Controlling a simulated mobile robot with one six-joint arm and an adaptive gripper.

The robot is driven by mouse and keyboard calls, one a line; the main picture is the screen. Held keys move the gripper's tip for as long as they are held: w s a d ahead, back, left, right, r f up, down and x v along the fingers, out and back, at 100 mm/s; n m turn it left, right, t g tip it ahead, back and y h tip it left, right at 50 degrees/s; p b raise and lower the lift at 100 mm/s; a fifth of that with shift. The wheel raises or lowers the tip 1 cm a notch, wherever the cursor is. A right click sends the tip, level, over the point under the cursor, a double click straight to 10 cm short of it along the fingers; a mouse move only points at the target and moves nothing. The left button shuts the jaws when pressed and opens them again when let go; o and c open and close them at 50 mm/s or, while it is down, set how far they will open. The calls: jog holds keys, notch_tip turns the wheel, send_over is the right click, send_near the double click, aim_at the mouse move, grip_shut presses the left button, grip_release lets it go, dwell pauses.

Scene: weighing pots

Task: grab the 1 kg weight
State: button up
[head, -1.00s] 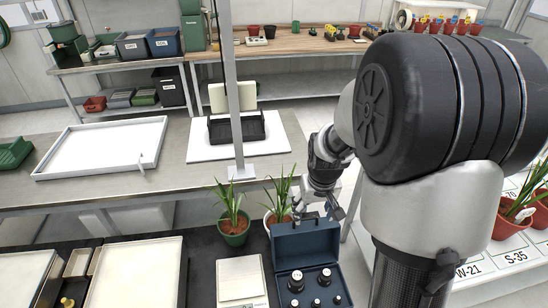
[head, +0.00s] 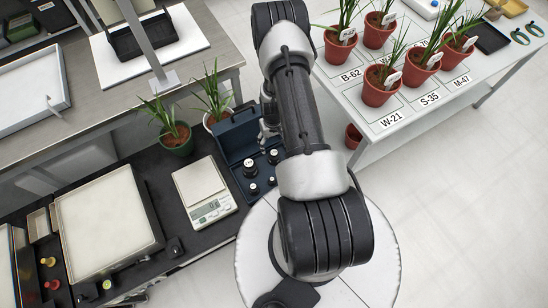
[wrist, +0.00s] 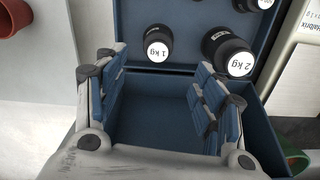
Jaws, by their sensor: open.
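The 1 kg weight (wrist: 158,46), a black cylinder with a white labelled end, sits in the open blue case (wrist: 150,118) in the wrist view. In the head view the 1 kg weight (head: 273,157) appears beside my arm. The larger 2 kg weight (wrist: 228,54) stands to its right in the wrist view. My gripper (wrist: 162,72) is open and empty over the case, its blue-padded fingers apart. In the wrist view the 1 kg weight lies beyond the fingertips, between their lines. In the head view my arm mostly hides the gripper.
Smaller weights (head: 254,188) share the case. A scale (head: 203,190) and two potted plants (head: 176,137) stand close to it. A white table (head: 350,105) with labelled red pots is at the right. A shallow tray (head: 105,220) lies to the left.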

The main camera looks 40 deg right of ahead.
aim_at(273, 152)
notch_tip(273, 152, down, 6)
jog(key=shift+f+b, duration=0.25)
jog(key=shift+b, duration=0.6)
notch_tip(273, 152, down, 5)
jog(key=shift+s+d+f+b, duration=0.1)
jog(key=shift+s+f+b, duration=0.05)
jog(key=shift+b, duration=0.9)
jog(key=shift+c, duration=0.4)
grip_shut()
